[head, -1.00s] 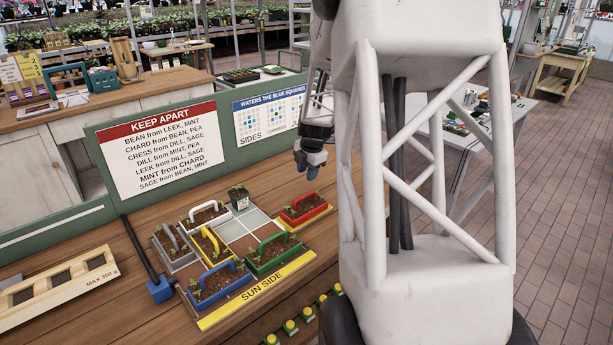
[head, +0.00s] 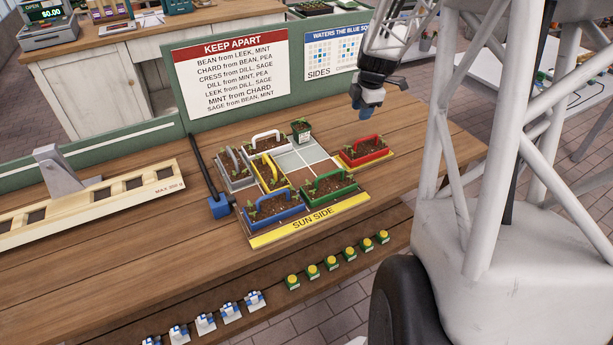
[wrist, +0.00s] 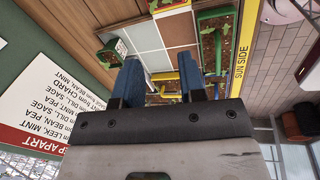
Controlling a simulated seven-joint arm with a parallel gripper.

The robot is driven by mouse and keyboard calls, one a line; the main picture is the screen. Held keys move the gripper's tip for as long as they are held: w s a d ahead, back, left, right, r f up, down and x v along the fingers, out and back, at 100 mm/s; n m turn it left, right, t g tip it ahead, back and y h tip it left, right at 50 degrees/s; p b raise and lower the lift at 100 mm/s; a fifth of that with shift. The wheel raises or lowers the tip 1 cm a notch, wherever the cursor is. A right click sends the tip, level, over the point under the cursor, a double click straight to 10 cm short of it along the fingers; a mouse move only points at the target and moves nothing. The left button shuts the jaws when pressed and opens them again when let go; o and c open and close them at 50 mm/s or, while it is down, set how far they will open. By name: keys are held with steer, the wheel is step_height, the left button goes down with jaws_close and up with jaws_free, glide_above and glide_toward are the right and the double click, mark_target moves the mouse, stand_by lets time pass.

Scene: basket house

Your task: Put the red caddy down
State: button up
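The red caddy (head: 364,152) stands upright at the right end of the planting grid, with soil and small seedlings inside and its handle raised. My gripper (head: 368,110) hangs above it in the head view, clear of the handle. In the wrist view my gripper (wrist: 160,85) has its two blue fingers apart with nothing held between them.
A keep-apart sign (head: 232,72) stands behind. A wooden slotted rack (head: 90,203) lies left.

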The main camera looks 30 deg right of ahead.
steer(key=s+a+r+m, duration=0.3)
steer(key=s+a, duration=0.1)
steer(key=a, duration=0.4)
steer(key=s+a+r+m, duration=0.2)
steer(key=s+a+r, duration=0.1)
steer(key=a, duration=0.4)
steer(key=s+a+r+m, duration=0.3)
steer(key=s+a+r, duration=0.1)
steer(key=a, duration=0.4)
steer(key=s+a+m, duration=0.4)
steer(key=s+a, duration=0.2)
steer(key=s, duration=0.3)
steer(key=s+a+m, duration=0.4)
steer(key=s+a, duration=0.2)
steer(key=s, duration=0.2)
steer(key=shift+s, duration=0.4)
